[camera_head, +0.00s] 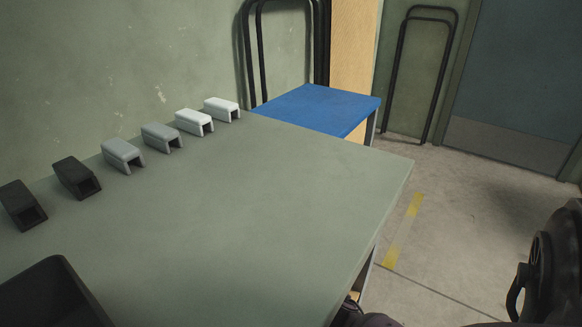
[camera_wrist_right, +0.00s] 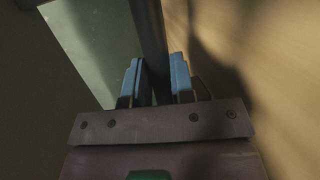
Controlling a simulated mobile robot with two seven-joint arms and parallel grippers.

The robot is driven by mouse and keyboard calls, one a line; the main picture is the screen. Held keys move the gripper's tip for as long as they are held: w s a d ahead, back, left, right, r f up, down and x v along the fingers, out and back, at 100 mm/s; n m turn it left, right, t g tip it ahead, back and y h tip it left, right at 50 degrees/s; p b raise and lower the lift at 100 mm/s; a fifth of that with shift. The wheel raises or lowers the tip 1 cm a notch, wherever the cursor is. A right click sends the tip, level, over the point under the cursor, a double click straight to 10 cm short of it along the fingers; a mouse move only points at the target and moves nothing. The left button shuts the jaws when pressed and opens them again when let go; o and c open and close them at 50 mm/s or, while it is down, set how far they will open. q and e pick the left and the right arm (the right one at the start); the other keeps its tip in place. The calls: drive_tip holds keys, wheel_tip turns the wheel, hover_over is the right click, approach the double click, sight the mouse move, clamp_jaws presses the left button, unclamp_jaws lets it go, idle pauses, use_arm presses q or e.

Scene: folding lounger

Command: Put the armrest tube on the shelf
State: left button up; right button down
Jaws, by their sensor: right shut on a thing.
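In the right wrist view my right gripper (camera_wrist_right: 157,82) has blue fingertips and is shut on a dark round tube (camera_wrist_right: 149,30), which I take to be the armrest tube. The tube runs up out of the picture between the fingers. Its ends are not visible. In the head view I cannot make out the held tube. Dark parts, probably of my right arm, show at the right edge and bottom. No shelf can be identified for sure. My left gripper is not in view.
A grey-green table (camera_head: 235,215) carries a row of several dark-to-white hollow blocks (camera_head: 122,154) along the wall. A black object (camera_head: 50,295) sits at the bottom left. Beyond is a blue surface (camera_head: 318,108). A black tube frame (camera_head: 398,80) leans on the wall. Floor on the right is clear.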

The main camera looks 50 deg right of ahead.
drive_tip(key=shift+s+f, duration=0.1)
drive_tip(key=shift+f, duration=0.75)
drive_tip(key=shift+r, duration=0.2)
drive_tip(key=shift+f+b, duration=0.3)
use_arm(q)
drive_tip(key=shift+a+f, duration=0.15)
use_arm(e)
drive_tip(key=c, duration=1)
unclamp_jaws()
drive_tip(key=shift+r, duration=0.1)
drive_tip(key=shift+r, duration=0.1)
drive_tip(key=shift+r+p, duration=0.2)
drive_tip(key=shift+p, duration=0.1)
drive_tip(key=p+v, duration=0.2)
drive_tip(key=v, duration=0.8)
drive_tip(key=shift+s, duration=0.3)
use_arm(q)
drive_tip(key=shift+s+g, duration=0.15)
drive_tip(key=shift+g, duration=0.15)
use_arm(e)
drive_tip(key=shift+s+a, duration=0.1)
drive_tip(key=shift+s, duration=0.5)
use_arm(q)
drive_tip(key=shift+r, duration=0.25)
